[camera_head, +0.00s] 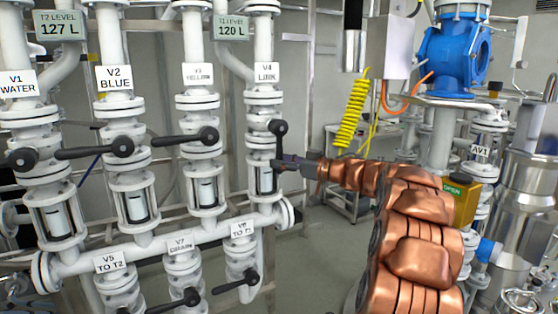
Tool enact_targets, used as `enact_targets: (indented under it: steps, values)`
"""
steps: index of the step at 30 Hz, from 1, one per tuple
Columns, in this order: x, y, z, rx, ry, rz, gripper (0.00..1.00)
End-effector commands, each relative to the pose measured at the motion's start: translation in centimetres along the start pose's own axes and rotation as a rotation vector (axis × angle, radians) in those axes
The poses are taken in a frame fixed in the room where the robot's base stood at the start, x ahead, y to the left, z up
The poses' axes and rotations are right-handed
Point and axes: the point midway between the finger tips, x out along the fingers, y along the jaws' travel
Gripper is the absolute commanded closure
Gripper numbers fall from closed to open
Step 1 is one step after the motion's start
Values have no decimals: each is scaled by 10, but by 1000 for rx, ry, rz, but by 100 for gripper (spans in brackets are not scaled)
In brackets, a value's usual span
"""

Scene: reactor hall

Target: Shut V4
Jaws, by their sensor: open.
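The V4 valve, labelled LINK (267,72), is on the rightmost upper pipe of the white manifold. Its black lever (278,142) has a round hub at the top and hangs straight down, in line with the pipe. My gripper (284,163) reaches in from the right on my copper-coloured arm. Its dark tip is at the lower end of the V4 lever, in front of the sight glass. It looks small and partly merged with the lever, so contact cannot be told. The jaws are open.
V3 (208,134), V2 (122,147) and V1 (22,158) levers lie roughly sideways to the left. V6 (250,277) and V7 (190,297) levers sit below. A blue pump-like housing (452,55) and the yellow AV1 box marked OPEN (462,204) stand right.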

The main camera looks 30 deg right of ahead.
Motion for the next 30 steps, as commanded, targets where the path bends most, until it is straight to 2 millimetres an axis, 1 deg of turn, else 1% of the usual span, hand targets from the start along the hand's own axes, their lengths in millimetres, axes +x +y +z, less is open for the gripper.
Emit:
enact_targets:
  steps: [1,4,13,14,27,30]
  values:
    - [4,-1,-1,0,0,-2,52]
    - [9,-1,0,0,0,-2,52]
    - [11,0,0,1,0,0,52]
    - [11,0,0,1,0,0,54]
    - [10,0,1,2,0,1,100]
    - [10,0,1,2,0,1,100]
